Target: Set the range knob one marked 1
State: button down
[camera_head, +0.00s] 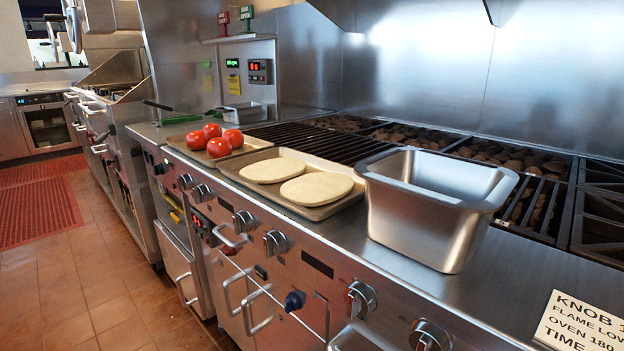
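Several round range knobs run along the steel front panel (325,240). From far to near they include a knob (186,181), a knob beside it (202,193), a middle knob (243,222), another knob (276,243), a large near knob (360,299) and the nearest knob (430,336), cut by the bottom edge. A dark blue knob (295,301) sits lower on the front. The markings are too small to read, so I cannot tell which is marked 1 or how it is set. My gripper is not in view.
A card (583,325) reading "KNOB 1", "FLAME LOW", "OVEN 180" and "TIME" lies at the counter's right, partly cut off. A steel pan (425,225), a flatbread tray (235,178) and a tomato tray (175,142) stand above the panel. Handles (255,312) stick out below. Tiled floor (90,270) is clear at left.

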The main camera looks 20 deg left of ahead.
aim_at(185, 182)
jog(key=u, duration=1.15)
jog(key=k+j, duration=0.1)
jog(key=j, duration=0.15)
jog(key=k+j+z, duration=0.15)
jog(key=j, duration=0.15)
